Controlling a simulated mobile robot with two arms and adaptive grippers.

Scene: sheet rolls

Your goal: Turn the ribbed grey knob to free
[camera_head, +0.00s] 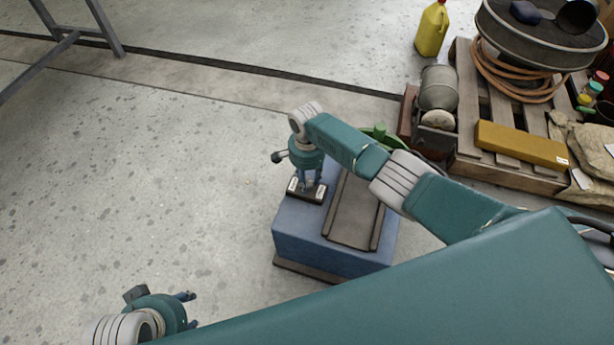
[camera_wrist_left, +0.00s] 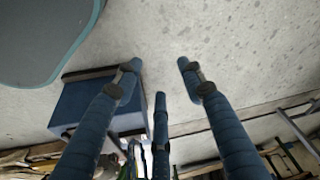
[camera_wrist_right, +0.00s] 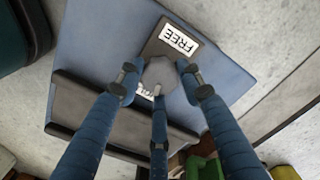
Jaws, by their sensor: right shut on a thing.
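The grey knob (camera_wrist_right: 158,74) sits on a dark plate (camera_wrist_right: 168,33) on top of a blue box (camera_head: 296,228). My right gripper (camera_head: 310,182) reaches down over the knob, with its three fingers shut around it. A white label reading FREE (camera_wrist_right: 180,40) lies beside the knob in the right wrist view. A second white label (camera_wrist_right: 145,91) is partly hidden by the fingers, and its word cannot be read. I cannot tell which label the knob points to. My left gripper (camera_head: 189,310) is open and empty, low at the left and apart from the box.
A dark grey tray-like panel (camera_head: 355,210) lies on the box beside the plate. A wooden pallet (camera_head: 495,150) with a yellow bar (camera_head: 522,144) and a hose coil stands at the right. A yellow jug (camera_head: 431,30) stands behind.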

